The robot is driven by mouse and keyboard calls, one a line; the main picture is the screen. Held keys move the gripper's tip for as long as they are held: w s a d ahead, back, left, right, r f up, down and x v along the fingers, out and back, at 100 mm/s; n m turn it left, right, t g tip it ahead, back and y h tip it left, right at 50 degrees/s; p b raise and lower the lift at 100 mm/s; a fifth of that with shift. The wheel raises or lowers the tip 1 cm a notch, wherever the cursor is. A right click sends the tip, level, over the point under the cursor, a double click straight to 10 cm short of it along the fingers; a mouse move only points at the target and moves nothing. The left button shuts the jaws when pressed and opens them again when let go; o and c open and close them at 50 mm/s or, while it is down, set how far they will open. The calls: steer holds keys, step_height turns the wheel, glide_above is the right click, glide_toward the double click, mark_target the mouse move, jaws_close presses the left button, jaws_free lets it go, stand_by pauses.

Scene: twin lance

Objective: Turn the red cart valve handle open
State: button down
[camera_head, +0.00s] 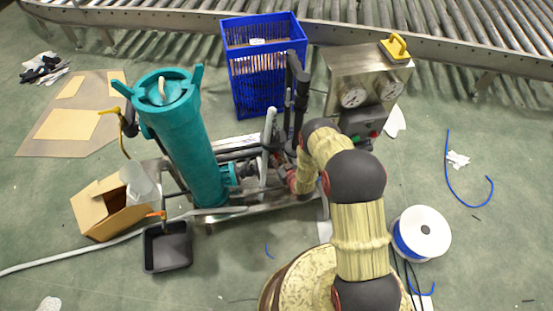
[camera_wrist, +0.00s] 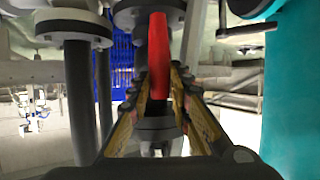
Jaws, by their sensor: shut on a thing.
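The red valve handle (camera_wrist: 159,55) stands upright in the middle of the wrist view, in front of grey flanged pipework. My gripper (camera_wrist: 159,85) has its two fingers on either side of the handle's lower part and is shut on it. In the head view my arm reaches down to the cart's pipework, and the gripper is mostly hidden behind my arm. A bit of red (camera_head: 291,178) shows there beside the pipes. The cart (camera_head: 265,199) is a low metal frame carrying a teal filter vessel (camera_head: 187,130) and a control box with gauges (camera_head: 365,82).
Dark upright pipes (camera_wrist: 82,95) stand close left of my gripper. A blue crate (camera_head: 262,75) is behind the cart, and a roller conveyor (camera_head: 440,50) runs along the back. A grey bin (camera_head: 167,248), a cardboard box (camera_head: 104,212) and a cable spool (camera_head: 421,233) lie around on the floor.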

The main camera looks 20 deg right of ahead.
steer(key=shift+w+r, duration=0.2)
steer(key=c, duration=2)
jaws_free()
steer(key=shift+a, duration=0.1)
steer(key=o, duration=0.4)
steer(key=shift+s+f, duration=0.1)
steer(key=shift+s, duration=0.05)
steer(key=shift+c, duration=0.2)
steer(key=v, duration=1.2)
